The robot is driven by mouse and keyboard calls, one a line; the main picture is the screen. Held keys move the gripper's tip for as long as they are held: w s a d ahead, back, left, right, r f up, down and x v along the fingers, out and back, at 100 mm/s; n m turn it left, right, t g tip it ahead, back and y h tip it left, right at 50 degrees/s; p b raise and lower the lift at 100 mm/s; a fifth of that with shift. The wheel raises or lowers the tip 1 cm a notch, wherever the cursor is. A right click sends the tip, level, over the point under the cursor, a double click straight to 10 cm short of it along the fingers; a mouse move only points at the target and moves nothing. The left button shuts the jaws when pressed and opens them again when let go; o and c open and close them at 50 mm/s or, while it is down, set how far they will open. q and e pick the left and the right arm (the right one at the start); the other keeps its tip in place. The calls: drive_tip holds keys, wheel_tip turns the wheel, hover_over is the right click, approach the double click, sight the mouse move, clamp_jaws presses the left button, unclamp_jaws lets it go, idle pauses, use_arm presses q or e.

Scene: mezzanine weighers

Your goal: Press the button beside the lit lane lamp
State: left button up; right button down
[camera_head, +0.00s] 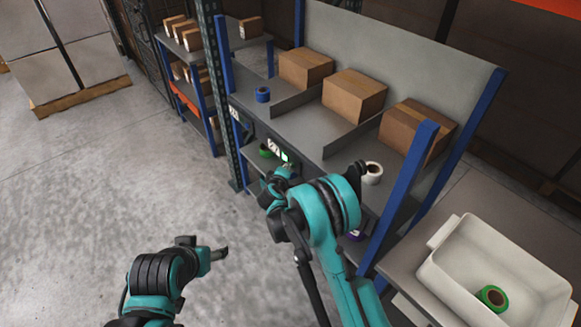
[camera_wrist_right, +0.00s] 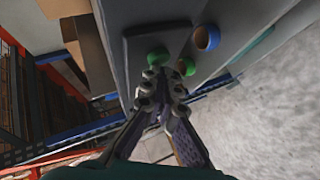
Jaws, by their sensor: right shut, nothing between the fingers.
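In the head view, the shelf's front edge carries a white label (camera_head: 273,147) with a small bright green patch (camera_head: 284,157) beside it, which looks like a lit lamp. My right gripper (camera_head: 282,174) is shut and empty just below and in front of that patch, partly hiding the edge there. In the right wrist view, a green round knob (camera_wrist_right: 157,57) sits on a dark panel (camera_wrist_right: 140,45). The shut fingertips (camera_wrist_right: 161,80) are close to it; contact cannot be told. My left gripper (camera_head: 221,253) is low over the floor, its jaw state unclear.
Brown boxes (camera_head: 353,94) stand in the shelf lanes. A blue roll (camera_head: 262,94), a green roll (camera_head: 265,151) and a white roll (camera_head: 372,173) are near the shelf front. A white bin (camera_head: 451,268) stands at right.

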drive_tip(key=shift+w+d, duration=0.1)
drive_tip(key=shift+d, duration=0.05)
idle(0.3)
drive_tip(key=shift+w+d, duration=0.15)
drive_tip(key=shift+d, duration=0.1)
drive_tip(key=shift+s+a, duration=0.25)
idle(0.4)
drive_tip(key=s+a, duration=0.3)
drive_tip(key=a, duration=0.2)
drive_tip(key=shift+s, duration=0.25)
idle(0.5)
